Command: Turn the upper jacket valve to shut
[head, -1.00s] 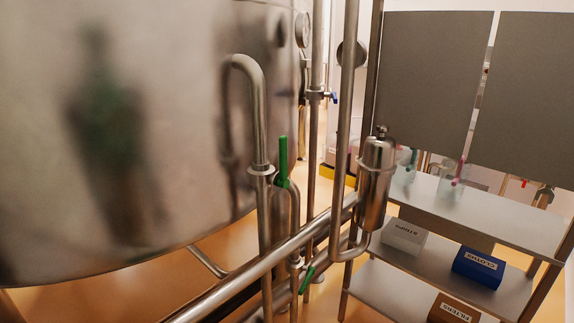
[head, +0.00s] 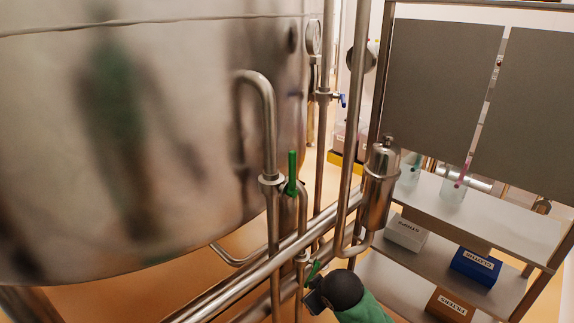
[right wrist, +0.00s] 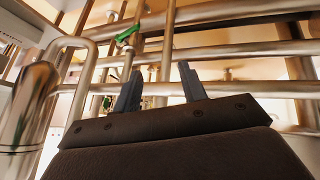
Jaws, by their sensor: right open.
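In the head view the upper valve's green handle (head: 292,173) stands upright, in line with its vertical pipe, in front of the big steel vessel. A lower green handle (head: 312,272) is tilted on a pipe below it. My right gripper (head: 315,300) is at the bottom of the head view, close to the lower handle and well below the upper one. In the right wrist view my right gripper (right wrist: 159,68) is open, with nothing between its fingers. Green handles show beyond it, a larger one (right wrist: 127,33) and a small one (right wrist: 107,102). My left gripper is out of view.
The steel vessel (head: 150,130) fills the left. Sloping pipes (head: 270,262) and a steel canister (head: 381,185) crowd the space around the valves. A shelf rack (head: 480,215) with labelled boxes stands at the right.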

